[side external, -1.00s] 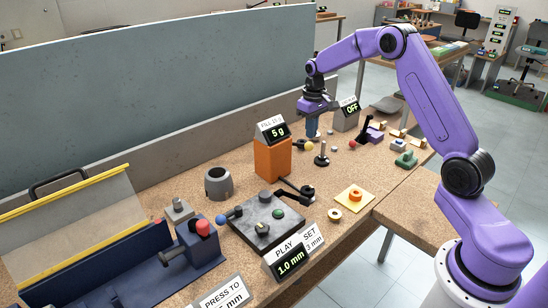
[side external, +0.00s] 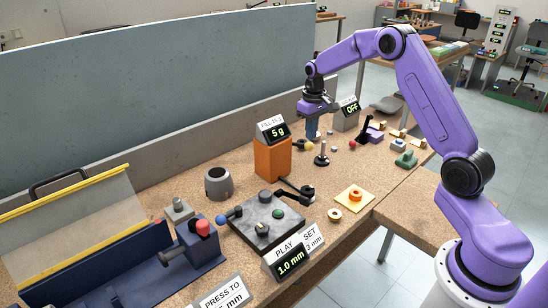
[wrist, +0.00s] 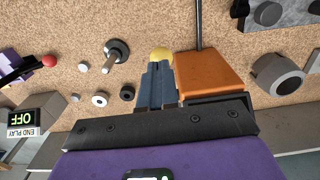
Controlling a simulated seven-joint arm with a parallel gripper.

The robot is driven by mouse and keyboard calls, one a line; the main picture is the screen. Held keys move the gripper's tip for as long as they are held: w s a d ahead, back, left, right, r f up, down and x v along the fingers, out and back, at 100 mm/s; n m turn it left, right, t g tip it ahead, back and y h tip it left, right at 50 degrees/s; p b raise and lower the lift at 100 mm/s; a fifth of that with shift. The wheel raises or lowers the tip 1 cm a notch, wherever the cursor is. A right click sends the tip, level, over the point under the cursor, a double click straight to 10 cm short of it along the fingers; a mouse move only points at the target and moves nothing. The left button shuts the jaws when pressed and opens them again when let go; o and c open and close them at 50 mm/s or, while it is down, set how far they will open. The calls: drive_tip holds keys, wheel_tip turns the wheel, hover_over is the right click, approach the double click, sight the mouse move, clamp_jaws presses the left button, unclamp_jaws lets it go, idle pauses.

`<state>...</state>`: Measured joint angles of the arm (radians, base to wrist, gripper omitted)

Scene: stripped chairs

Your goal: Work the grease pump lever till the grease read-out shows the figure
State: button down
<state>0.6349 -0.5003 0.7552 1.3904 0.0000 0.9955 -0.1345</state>
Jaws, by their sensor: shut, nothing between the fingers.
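The grease pump is an orange box (side external: 272,158) in the middle of the bench. The dark read-out (side external: 278,132) on top shows 5 g, under a small FILL sign whose figure is hard to read.
A black-based post (side external: 321,158) stands just right of the knob. A grey box with an OFF display (side external: 348,116) is behind my gripper. A grey cup (side external: 218,182) and a dark plate with a lever (side external: 266,220) are nearer. The tall grey panel (side external: 150,90) bounds the back.

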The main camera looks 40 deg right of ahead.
drive_tip(key=shift+f, duration=4.05)
drive_tip(key=shift+r, duration=6.1)
drive_tip(key=s+a+r+n, duration=0.3)
drive_tip(key=s+a, duration=0.4)
drive_tip(key=a, duration=0.2)
drive_tip(key=s+a+r+n, duration=0.2)
drive_tip(key=s+a+n, duration=0.1)
drive_tip(key=s+a, duration=0.6)
drive_tip(key=s+a+f+n, duration=0.1)
drive_tip(key=s+n, duration=0.5)
drive_tip(key=s, duration=1.8)
drive_tip(key=shift+a+n, duration=0.2)
drive_tip(key=shift+n, duration=0.1)
